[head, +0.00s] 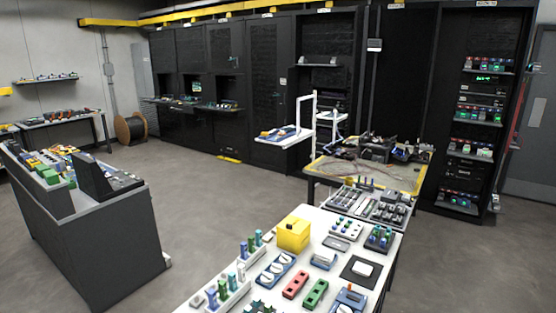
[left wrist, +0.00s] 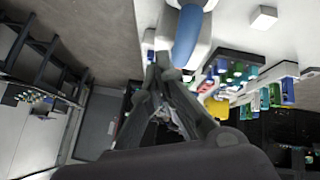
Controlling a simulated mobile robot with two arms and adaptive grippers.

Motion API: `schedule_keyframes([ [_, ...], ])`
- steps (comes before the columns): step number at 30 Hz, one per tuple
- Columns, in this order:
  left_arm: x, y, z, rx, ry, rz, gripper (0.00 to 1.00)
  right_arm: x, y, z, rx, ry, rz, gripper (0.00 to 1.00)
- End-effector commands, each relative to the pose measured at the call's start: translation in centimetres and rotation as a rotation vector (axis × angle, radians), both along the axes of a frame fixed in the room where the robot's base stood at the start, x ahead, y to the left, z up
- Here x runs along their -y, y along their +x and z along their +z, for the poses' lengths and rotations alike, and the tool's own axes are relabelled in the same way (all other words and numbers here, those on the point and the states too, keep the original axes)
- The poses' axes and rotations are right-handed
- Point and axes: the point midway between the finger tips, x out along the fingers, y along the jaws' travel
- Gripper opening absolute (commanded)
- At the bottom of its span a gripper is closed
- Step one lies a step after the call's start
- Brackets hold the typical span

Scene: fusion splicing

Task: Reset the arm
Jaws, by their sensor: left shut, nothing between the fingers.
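My left gripper (left wrist: 163,65) shows in the left wrist view, with its dark fingers meeting at the tips. It is shut and holds nothing. Its fingertips overlap a blue rounded part (left wrist: 187,38) on a white body in the picture; whether they touch it I cannot tell. Neither arm shows in the head view, and my right gripper is in no view.
A white table (head: 222,272) at the front holds a yellow box (head: 293,234), a red block (head: 295,285), a green block (head: 316,294) and several small parts. A yellow-edged workbench (head: 322,174) stands behind it. A dark console (head: 100,235) is at left. Bare floor (head: 205,205) lies between.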

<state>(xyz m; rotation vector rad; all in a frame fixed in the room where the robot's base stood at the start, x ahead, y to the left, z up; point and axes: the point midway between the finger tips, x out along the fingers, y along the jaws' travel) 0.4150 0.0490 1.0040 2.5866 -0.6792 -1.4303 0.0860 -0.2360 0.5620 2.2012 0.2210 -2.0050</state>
Motion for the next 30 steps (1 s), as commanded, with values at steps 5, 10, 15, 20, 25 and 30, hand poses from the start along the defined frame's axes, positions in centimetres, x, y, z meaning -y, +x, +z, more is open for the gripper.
schedule_keyframes([
  [5, -5.5, -5.0, -1.1, -0.048, 0.137, 0.057, 0.00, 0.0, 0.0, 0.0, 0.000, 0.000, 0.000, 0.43],
  [10, -9.8, -8.8, -1.6, -0.103, 0.248, 0.096, 0.00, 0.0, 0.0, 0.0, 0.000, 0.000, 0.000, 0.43],
  [15, -13.5, -12.5, -1.8, -0.168, 0.347, 0.127, 0.00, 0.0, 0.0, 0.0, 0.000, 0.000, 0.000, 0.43],
  [20, -15.7, -14.5, -3.3, -0.218, 0.413, 0.141, 0.00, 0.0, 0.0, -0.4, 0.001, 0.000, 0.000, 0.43],
  [25, -15.5, -13.6, -7.9, -0.231, 0.414, 0.135, 0.00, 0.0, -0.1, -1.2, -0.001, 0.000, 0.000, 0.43],
  [30, -15.3, -13.1, -13.3, -0.248, 0.414, 0.129, 0.00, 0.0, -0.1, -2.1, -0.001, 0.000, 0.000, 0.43],
])
